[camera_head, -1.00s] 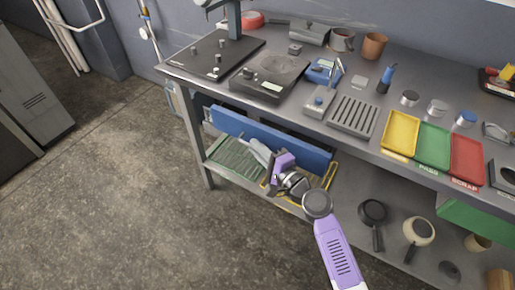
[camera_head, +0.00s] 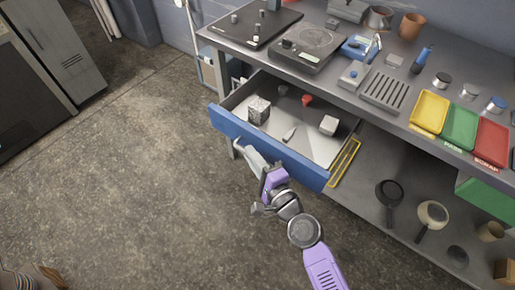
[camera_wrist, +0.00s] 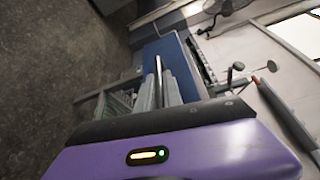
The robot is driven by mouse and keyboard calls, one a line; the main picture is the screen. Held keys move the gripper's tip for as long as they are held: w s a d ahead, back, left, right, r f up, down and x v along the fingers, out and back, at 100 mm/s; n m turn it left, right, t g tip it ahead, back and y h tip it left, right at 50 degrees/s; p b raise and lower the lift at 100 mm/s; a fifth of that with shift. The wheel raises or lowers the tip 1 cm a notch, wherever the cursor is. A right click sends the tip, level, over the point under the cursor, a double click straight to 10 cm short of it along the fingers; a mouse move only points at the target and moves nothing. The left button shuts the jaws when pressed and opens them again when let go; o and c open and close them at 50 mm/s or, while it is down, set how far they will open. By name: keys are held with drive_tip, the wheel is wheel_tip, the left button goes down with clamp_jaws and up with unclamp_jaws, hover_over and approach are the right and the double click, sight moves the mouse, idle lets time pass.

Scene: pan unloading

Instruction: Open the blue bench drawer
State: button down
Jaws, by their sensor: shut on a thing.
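The blue bench drawer (camera_head: 300,163) is pulled well out from under the workbench, with its inside showing. Inside it lie a speckled grey block (camera_head: 259,110), a small red thing (camera_head: 307,99), a pale block (camera_head: 328,125) and a small slim pale item (camera_head: 289,134). My gripper (camera_head: 243,150) is at the front of the drawer, shut on its handle. The handle is mostly hidden behind the fingers in the head view. In the wrist view the fingers (camera_wrist: 157,92) close around a metal handle bar (camera_wrist: 159,70) against the blue front (camera_wrist: 174,48).
The workbench (camera_head: 405,118) carries a hot plate (camera_head: 308,46) and yellow (camera_head: 429,110), green (camera_head: 460,127) and red (camera_head: 491,141) trays. Pans (camera_head: 389,193) lie on the lower shelf. A grey cabinet (camera_head: 62,45) stands at the far left. The floor before the drawer is clear.

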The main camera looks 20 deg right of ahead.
drive_tip(key=shift+s+f, duration=0.1)
idle(0.3)
drive_tip(key=c, duration=1.5)
unclamp_jaws()
drive_tip(key=shift+b+v, duration=0.95)
drive_tip(key=shift+v, duration=2.95)
